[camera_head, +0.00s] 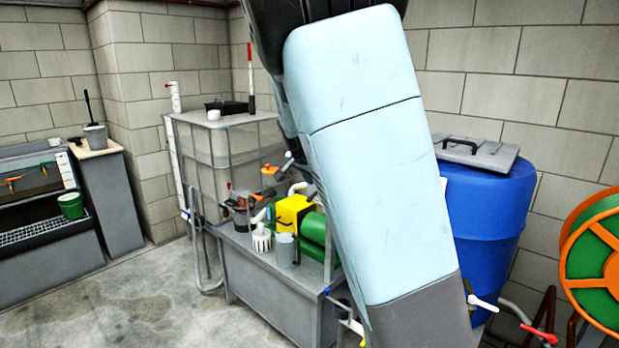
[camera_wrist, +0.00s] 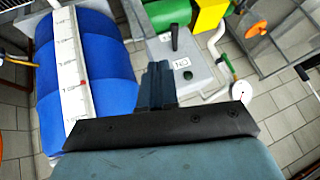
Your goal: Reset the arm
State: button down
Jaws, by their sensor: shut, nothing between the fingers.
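My gripper (camera_wrist: 157,72) shows in the wrist view as dark blue-grey fingers beyond a black plate, closed together with nothing between them. It points toward a grey labelled box (camera_wrist: 187,72) with a black lever; I cannot tell the gap between them. In the head view my light blue arm link stands nearly upright across the middle and hides part of the bench and wall. The gripper cannot be made out clearly there.
A blue barrel (camera_head: 482,225) with a grey lid stands right of my arm. A grey bench (camera_head: 262,290) bears a yellow block (camera_head: 293,212) and a green cylinder (camera_head: 314,238). A caged tank (camera_head: 228,150) stands behind it. An orange reel (camera_head: 570,247) is far right. Floor (camera_head: 130,300) at left front is clear.

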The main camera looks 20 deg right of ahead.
dwell(0.4)
jog(key=s+d+f+n+g+y, duration=0.2)
jog(key=s+y, duration=0.1)
jog(key=s, duration=0.7)
jog(key=s+a+r+n, duration=0.1)
jog(key=s+r+n, duration=0.1)
jog(key=s, duration=0.7)
jog(key=s+a+r+n, duration=0.2)
jog(key=s+r+n, duration=0.1)
jog(key=s, duration=0.5)
jog(key=s+a+r+n+t, duration=0.1)
jog(key=s+r+n, duration=0.2)
jog(key=s, duration=0.6)
jog(key=shift+s+a+r+n+y, duration=0.25)
jog(key=shift+s+n+y, duration=0.05)
jog(key=shift+n, duration=0.1)
